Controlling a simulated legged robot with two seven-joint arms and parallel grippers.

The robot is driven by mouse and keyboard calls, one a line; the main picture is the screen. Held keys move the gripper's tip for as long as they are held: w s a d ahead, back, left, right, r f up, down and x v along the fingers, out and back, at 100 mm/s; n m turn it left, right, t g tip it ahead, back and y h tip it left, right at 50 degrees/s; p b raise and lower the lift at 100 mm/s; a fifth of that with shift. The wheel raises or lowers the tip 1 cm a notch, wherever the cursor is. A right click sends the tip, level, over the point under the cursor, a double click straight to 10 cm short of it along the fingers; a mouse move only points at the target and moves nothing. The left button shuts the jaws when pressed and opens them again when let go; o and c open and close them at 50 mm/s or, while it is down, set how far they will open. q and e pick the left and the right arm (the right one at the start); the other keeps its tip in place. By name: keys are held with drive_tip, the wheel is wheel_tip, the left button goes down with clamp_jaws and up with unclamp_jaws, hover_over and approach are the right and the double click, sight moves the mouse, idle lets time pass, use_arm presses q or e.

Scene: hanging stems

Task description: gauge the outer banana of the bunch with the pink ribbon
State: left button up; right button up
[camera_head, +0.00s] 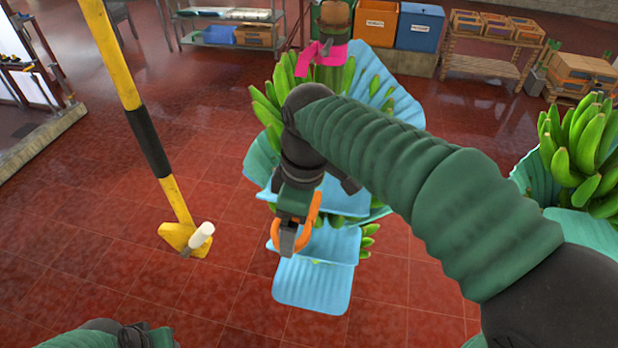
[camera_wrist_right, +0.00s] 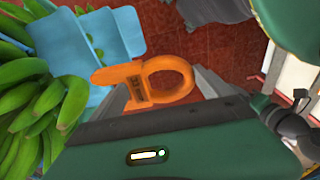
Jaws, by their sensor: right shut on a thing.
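The banana bunch (camera_head: 268,108) with the pink ribbon (camera_head: 318,58) around its stem hangs at top centre, with light-blue sheets between its layers. My right arm hides much of it. My right gripper (camera_head: 290,232) is in front of the lower sheets, shut on an orange gauge (camera_head: 309,222). In the wrist view the orange gauge (camera_wrist_right: 178,80) shows a ring and a prong, between the grey fingers. Green bananas (camera_wrist_right: 30,110) of the bunch are to its left, apart from it. I see my left sleeve at the bottom left, but not the left gripper.
A second green bunch (camera_head: 585,150) with blue sheets is at the right. A yellow pole (camera_head: 128,85) with a black grip stands at the left. Shelves with crates (camera_head: 490,25) and blue bins (camera_head: 420,26) are at the back. The red tiled floor (camera_head: 100,230) is open at left.

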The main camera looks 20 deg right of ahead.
drive_tip(key=shift+s+a+b, duration=0.15)
drive_tip(key=shift+s+a, duration=0.4)
drive_tip(key=shift+s, duration=0.25)
drive_tip(key=shift+s+a+b, duration=0.2)
drive_tip(key=shift+s+a, duration=0.35)
drive_tip(key=shift+s, duration=0.2)
drive_tip(key=shift+s+a+b, duration=0.15)
drive_tip(key=shift+s+a, duration=0.4)
drive_tip(key=shift+s, duration=0.25)
